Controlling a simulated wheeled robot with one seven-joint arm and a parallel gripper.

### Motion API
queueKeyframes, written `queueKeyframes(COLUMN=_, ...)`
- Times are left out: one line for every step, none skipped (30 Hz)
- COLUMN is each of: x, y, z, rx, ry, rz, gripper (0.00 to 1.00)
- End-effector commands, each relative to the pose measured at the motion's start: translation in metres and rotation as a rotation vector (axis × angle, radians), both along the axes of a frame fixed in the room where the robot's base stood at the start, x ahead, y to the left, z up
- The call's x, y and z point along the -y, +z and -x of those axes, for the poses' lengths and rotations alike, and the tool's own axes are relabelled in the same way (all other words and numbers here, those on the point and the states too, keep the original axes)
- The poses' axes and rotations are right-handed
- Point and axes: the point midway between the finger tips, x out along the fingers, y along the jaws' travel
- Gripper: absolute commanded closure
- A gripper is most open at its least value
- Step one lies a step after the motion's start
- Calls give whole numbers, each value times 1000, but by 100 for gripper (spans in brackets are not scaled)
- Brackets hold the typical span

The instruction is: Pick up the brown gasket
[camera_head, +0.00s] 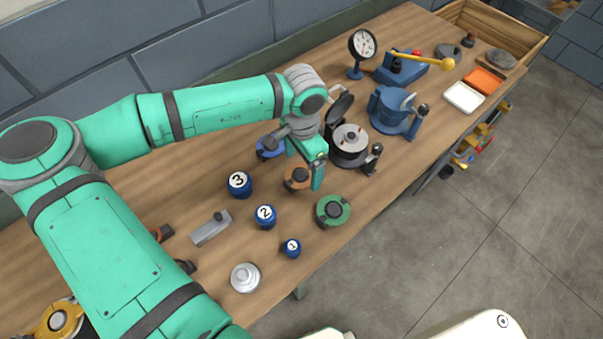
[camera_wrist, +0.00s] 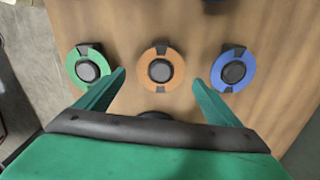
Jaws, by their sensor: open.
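The brown gasket (camera_head: 298,179) lies on the wooden workbench, a flat orange-brown ring with a dark knob in its middle. In the wrist view the brown gasket (camera_wrist: 149,83) shows whole, between and just beyond my fingertips. My gripper (camera_head: 312,176) is open and empty above it; my gripper (camera_wrist: 158,79) has its green fingers spread wide in the wrist view. In the head view my gripper hides part of the gasket. I cannot tell the exact height of the fingers above it.
A green gasket (camera_head: 344,206) and a blue gasket (camera_head: 262,153) lie on either side. Numbered blue weights (camera_head: 239,184) stand to the left. A pot-like casing (camera_head: 349,150) with an open lid stands close behind on the right. Bare bench (camera_head: 290,214) lies in front.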

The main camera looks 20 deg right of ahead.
Motion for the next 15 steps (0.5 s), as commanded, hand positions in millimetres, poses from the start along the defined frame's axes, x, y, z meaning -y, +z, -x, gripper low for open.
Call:
queueKeyframes(x=-1, y=-6, z=0, rx=-1, ry=2, rz=-1, gripper=13)
queueKeyframes(x=-1, y=-9, z=0, rx=-1, ry=2, rz=0, gripper=13)
queueKeyframes(x=-1, y=-12, z=0, rx=0, ry=2, rz=0, gripper=13)
queueKeyframes(x=-1, y=-14, z=0, rx=1, ry=2, rz=0, gripper=13)
queueKeyframes(x=-1, y=-15, z=0, rx=1, ry=1, rz=0, gripper=13)
queueKeyframes(x=0, y=-16, z=0, rx=1, ry=0, rz=0, gripper=13)
queueKeyframes(x=0, y=-16, z=0, rx=1, ry=0, rz=0, gripper=13)
queueKeyframes(x=0, y=-17, z=0, rx=1, ry=0, rz=0, gripper=13)
queueKeyframes(x=1, y=-17, z=0, rx=1, ry=-1, rz=0, gripper=13)
queueKeyframes(x=1, y=-16, z=0, rx=1, ry=-1, rz=0, gripper=13)
queueKeyframes(x=1, y=-16, z=0, rx=1, ry=-1, rz=0, gripper=13)
queueKeyframes(x=1, y=-16, z=0, rx=1, ry=-2, rz=1, gripper=13)
queueKeyframes(x=1, y=-16, z=0, rx=1, ry=-2, rz=1, gripper=13)
queueKeyframes(x=1, y=-16, z=0, rx=0, ry=-2, rz=1, gripper=13)
queueKeyframes(x=1, y=-16, z=0, rx=0, ry=-2, rz=1, gripper=13)
